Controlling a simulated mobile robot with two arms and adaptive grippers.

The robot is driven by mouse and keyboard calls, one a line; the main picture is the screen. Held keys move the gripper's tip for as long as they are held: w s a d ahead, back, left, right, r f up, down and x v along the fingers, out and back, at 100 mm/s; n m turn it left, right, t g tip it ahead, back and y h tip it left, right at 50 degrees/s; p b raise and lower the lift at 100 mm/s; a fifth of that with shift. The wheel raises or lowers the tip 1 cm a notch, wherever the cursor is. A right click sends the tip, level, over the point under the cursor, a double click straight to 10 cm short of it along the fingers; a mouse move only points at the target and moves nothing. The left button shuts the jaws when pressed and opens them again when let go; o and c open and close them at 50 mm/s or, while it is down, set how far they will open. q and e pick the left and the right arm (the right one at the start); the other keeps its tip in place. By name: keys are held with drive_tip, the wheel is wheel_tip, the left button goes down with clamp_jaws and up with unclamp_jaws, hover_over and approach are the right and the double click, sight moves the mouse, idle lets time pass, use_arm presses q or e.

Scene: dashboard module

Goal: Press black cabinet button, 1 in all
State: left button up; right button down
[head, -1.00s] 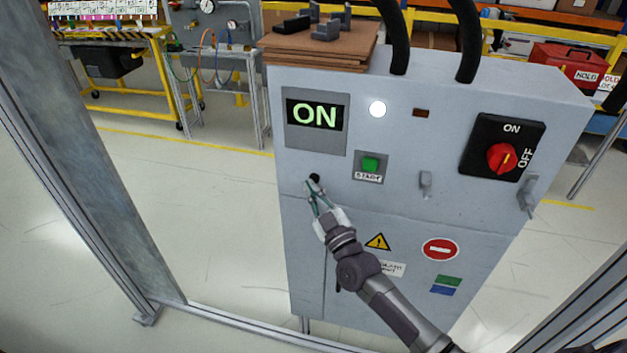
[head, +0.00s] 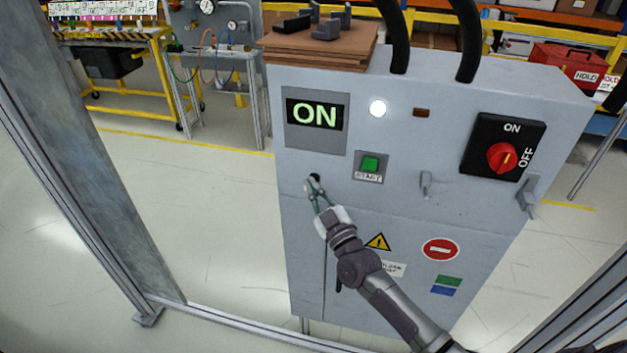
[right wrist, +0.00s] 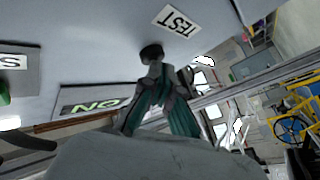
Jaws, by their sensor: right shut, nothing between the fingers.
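The grey cabinet (head: 420,205) stands in front of me with its display (head: 316,116) reading ON. The black button (head: 315,177) is on its front, below the display and left of the green START button (head: 370,164). In the right wrist view the black button (right wrist: 151,51) is beside a TEST label (right wrist: 176,21). My right gripper (head: 312,186) is shut and empty, its fingertips at the black button; they also show in the right wrist view (right wrist: 156,68). They look to touch it or nearly so; how far the button is pressed I cannot tell. My left gripper is not in view.
A red rotary switch (head: 502,158) on a black plate and small handles are on the cabinet's right side. A white lamp (head: 378,109) is lit. Brown boards (head: 320,50) lie on top. A metal frame post (head: 95,150) stands at the left.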

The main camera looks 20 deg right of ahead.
drive_tip(key=shift+w, duration=0.1)
idle(0.5)
drive_tip(key=shift+s+a+p, duration=0.4)
drive_tip(key=shift+s+p, duration=0.15)
drive_tip(key=shift+s, duration=0.15)
drive_tip(key=s+a+p, duration=0.1)
drive_tip(key=s+a, duration=0.1)
drive_tip(key=s+p, duration=0.1)
drive_tip(key=s, duration=0.1)
drive_tip(key=shift+s+a+p, duration=0.1)
drive_tip(key=shift+a+p, duration=0.25)
drive_tip(key=shift+a, duration=0.05)
